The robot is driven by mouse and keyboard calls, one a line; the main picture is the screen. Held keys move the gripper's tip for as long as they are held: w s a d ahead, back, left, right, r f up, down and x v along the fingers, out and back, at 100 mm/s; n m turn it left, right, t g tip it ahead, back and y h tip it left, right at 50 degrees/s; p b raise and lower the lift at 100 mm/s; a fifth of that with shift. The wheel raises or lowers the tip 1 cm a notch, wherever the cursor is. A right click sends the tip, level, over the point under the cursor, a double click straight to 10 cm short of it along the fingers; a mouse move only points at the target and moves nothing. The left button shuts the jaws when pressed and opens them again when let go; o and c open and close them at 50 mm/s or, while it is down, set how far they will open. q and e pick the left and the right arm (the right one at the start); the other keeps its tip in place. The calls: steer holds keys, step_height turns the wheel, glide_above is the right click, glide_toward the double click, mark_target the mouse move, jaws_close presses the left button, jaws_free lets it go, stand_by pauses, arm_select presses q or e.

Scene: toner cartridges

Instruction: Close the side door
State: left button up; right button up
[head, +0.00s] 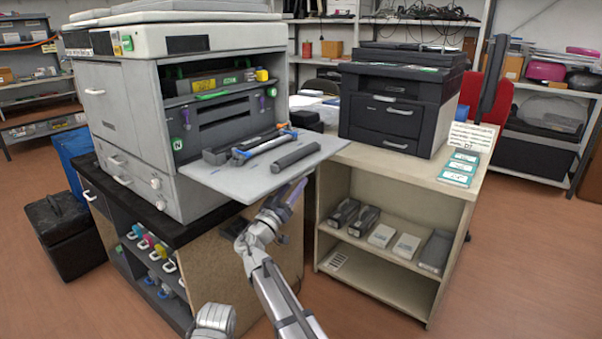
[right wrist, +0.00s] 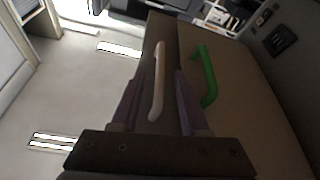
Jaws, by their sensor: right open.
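The side door (head: 255,175) of the large grey copier (head: 120,110) is folded down like a shelf, leaving the bay behind it open. A dark bar with blue ends (head: 265,145) and a dark roller (head: 296,155) lie on it. My right gripper (head: 288,195) is just below the door's right edge. In the right wrist view its purple fingers (right wrist: 160,78) are open, with a pale handle (right wrist: 158,75) between them. A green handle (right wrist: 207,75) is right of the fingers. Contact with the pale handle cannot be told. My left gripper is out of view.
A black printer (head: 400,105) stands on a beige shelf unit (head: 335,185) to the right, with several boxes and cartridges inside. The copier's cabinet (head: 230,255) is below the door. A black bin (head: 65,230) stands left. The floor at front right is clear.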

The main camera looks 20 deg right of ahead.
steer(key=shift+p+x, duration=0.4)
steer(key=shift+x, duration=1.25)
steer(key=shift+c, duration=0.4)
jaws_close()
